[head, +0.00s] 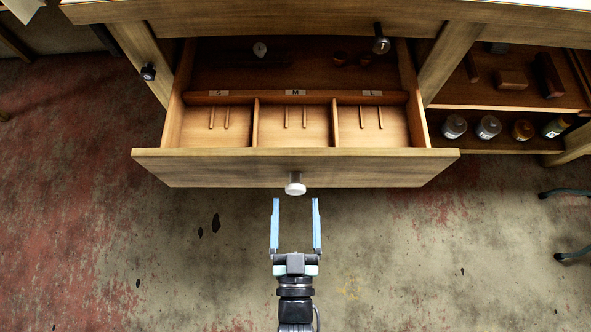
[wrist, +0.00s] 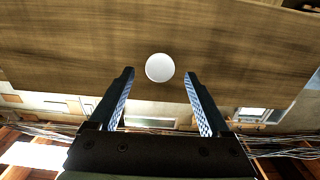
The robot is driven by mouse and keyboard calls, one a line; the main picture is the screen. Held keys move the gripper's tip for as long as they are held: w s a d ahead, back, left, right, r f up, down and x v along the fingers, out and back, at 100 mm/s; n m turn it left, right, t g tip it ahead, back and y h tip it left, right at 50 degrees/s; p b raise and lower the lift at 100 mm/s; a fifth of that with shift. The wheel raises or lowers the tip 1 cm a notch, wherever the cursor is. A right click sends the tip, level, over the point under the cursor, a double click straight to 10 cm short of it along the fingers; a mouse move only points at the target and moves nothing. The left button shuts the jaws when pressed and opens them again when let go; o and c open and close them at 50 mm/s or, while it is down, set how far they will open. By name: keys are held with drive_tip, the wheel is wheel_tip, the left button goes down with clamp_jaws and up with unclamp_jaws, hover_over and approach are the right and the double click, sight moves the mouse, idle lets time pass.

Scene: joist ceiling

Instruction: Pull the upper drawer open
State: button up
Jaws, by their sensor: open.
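The upper drawer (head: 250,168) stands pulled well out of the wooden bench, and its inside shows from above. Its white round knob (head: 295,186) sits at the middle of the front; the knob also shows in the wrist view (wrist: 160,67) against the wooden drawer front (wrist: 70,55). My gripper (head: 295,202) is open and empty, with its two blue fingers just in front of the knob. In the wrist view my gripper (wrist: 159,76) has its fingertips either side of the knob's lower part in the picture, with gaps on both sides. No contact shows.
The drawer has compartments marked S, M and L, holding small wooden sticks (head: 295,118). Open shelves (head: 500,95) with several bottles and blocks stand at the right. A dark knob (head: 148,72) sticks out at the left. The floor (head: 440,265) around my gripper is clear.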

drive_tip(key=s, duration=0.8)
drive_tip(key=shift+s, duration=0.1)
